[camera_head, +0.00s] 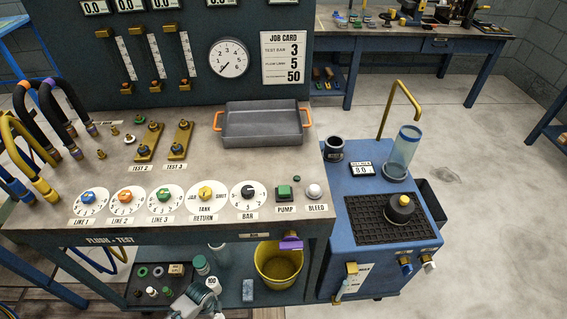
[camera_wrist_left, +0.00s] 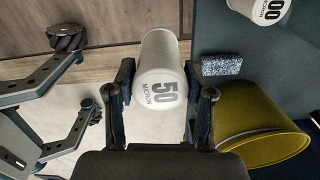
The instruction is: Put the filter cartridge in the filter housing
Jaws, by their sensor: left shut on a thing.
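The filter cartridge (camera_wrist_left: 160,75), a white cylinder printed "50 MICRON", is between the fingers of my left gripper (camera_wrist_left: 160,90) in the left wrist view. The gripper is shut on its sides. In the head view my left gripper (camera_head: 193,300) is at the bottom edge, in front of the lower shelf, and the held cartridge is hard to make out. The filter housing appears to be the clear upright cylinder (camera_head: 405,150) on the blue trolley at the right. A black and yellow cap (camera_head: 400,207) sits apart on the trolley's black mat. My right gripper is not in view.
Another white cartridge (camera_wrist_left: 265,8), its number partly cut off, is near a blue sponge (camera_wrist_left: 221,65) and a yellow bucket (camera_wrist_left: 262,145). The bench top (camera_head: 60,215) with knobs overhangs the shelf. A brass pipe (camera_head: 384,110) rises beside the clear cylinder. Floor right of the trolley is clear.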

